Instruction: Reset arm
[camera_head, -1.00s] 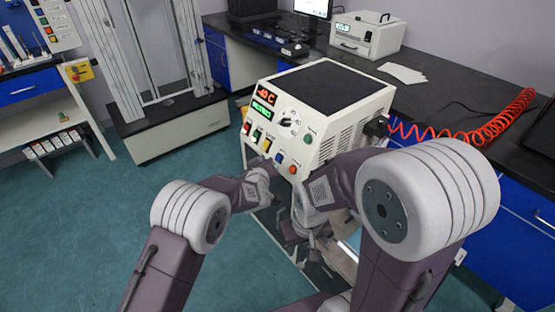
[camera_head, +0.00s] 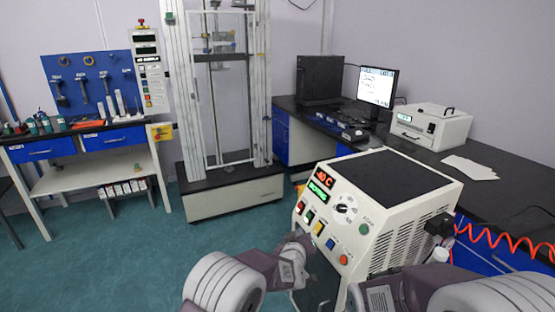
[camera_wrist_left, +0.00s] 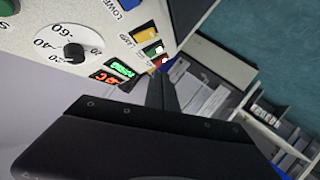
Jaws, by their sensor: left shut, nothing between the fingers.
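A white, box-shaped machine with a dark top (camera_head: 395,178) stands at the right of centre in the head view. Its front has a red display, a green display, a dial (camera_head: 344,208) and several coloured buttons. The dial also shows in the left wrist view (camera_wrist_left: 74,52). My left gripper (camera_head: 304,246) is in front of the lower left of the panel, partly hidden by its own wrist. In the left wrist view its fingers (camera_wrist_left: 160,90) are together and empty, near the displays and switches. My right arm enters at the lower right; its gripper is out of sight.
A tall testing frame (camera_head: 183,110) stands behind the machine. A blue-drawer workbench (camera_head: 95,140) with tools is at the far left. A dark counter (camera_head: 500,195) runs along the right, with a white instrument (camera_head: 430,128), papers (camera_head: 470,170) and red coiled cable (camera_head: 510,240). Teal floor is open at left.

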